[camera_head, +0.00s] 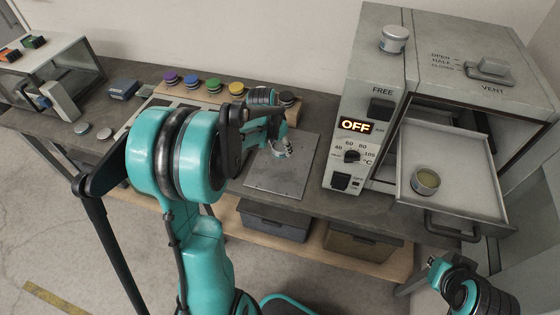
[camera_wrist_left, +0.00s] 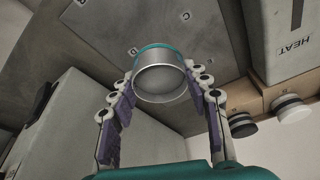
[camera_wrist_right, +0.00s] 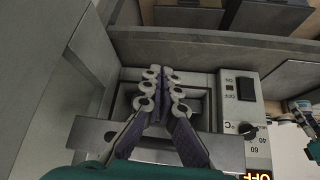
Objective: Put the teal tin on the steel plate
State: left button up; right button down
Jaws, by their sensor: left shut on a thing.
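The teal tin (camera_wrist_left: 160,78), a metal cup with a teal band at one rim, is between the fingers of my left gripper (camera_wrist_left: 163,88). In the head view my left gripper (camera_head: 279,147) is over the far part of the steel plate (camera_head: 280,184) on the bench, and the tin is mostly hidden there. The left wrist view shows a lettered grey surface (camera_wrist_left: 148,30) beyond the tin; I cannot tell whether the tin touches it.
The oven (camera_head: 365,110) stands right of the plate. Its tray (camera_head: 455,170) is pulled out and holds an olive-topped tin (camera_head: 425,181). Another tin (camera_head: 394,39) stands on the oven. An open box (camera_head: 60,75) is at left.

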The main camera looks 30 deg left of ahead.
aim_at(282, 166)
pick_arm(q)
notch_tip(282, 166, down, 9)
jog(key=b, duration=0.3)
jog(key=shift+r, duration=0.25)
jog(key=o, duration=1.2)
